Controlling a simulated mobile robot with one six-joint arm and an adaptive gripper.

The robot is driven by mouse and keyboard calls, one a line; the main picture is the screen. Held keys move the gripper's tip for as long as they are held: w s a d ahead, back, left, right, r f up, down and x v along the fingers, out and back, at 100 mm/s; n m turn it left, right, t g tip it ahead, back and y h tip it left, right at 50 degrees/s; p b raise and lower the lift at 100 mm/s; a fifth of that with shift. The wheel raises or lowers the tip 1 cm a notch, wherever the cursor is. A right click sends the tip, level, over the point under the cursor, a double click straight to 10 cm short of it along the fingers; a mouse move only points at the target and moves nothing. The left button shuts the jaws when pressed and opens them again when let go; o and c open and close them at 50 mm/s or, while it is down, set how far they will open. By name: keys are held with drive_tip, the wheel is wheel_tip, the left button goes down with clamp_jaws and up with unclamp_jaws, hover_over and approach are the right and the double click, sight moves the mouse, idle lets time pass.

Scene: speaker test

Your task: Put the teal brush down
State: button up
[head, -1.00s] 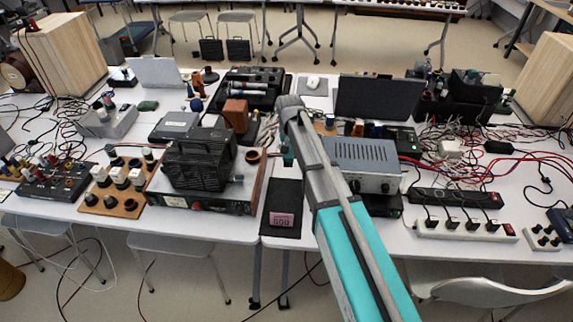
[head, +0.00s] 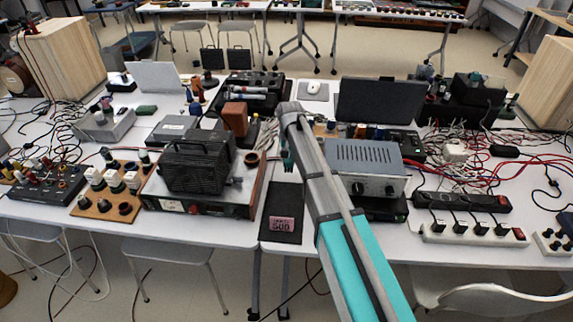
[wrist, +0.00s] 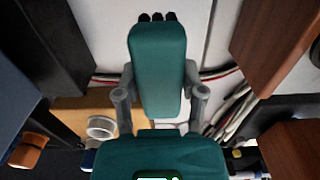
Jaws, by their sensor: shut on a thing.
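The teal brush (wrist: 158,65) fills the middle of the wrist view, with small dark tips at its far end. My gripper (wrist: 159,85) has its two grey fingers on either side of it and is shut on it. In the head view a small teal part (head: 286,155) shows beside the end of my arm, above the table (head: 225,228). My arm hides most of the gripper there. I cannot tell how high the brush is above the table.
A dark pad with a pink label (head: 283,212) lies at the table's front edge. A black caged unit (head: 198,165) stands to its left and a grey metal box (head: 364,168) to the right of my arm. Power strips (head: 472,233) and many cables crowd the right side.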

drive_tip(key=shift+w+f+b, duration=0.25)
drive_tip(key=shift+f+b, duration=0.15)
drive_tip(key=shift+f, duration=0.05)
drive_tip(key=shift+w+f+b, duration=0.2)
drive_tip(key=shift+f+b, duration=0.2)
drive_tip(key=shift+f, duration=0.05)
drive_tip(key=shift+f+b, duration=1.15)
drive_tip(key=shift+f, duration=0.1)
drive_tip(key=o, duration=1.1)
drive_tip(key=shift+r, duration=0.2)
wheel_tip(320, 180, up, 12)
drive_tip(key=p, duration=1.2)
drive_tip(key=shift+s+f, duration=0.1)
drive_tip(key=shift+s, duration=0.05)
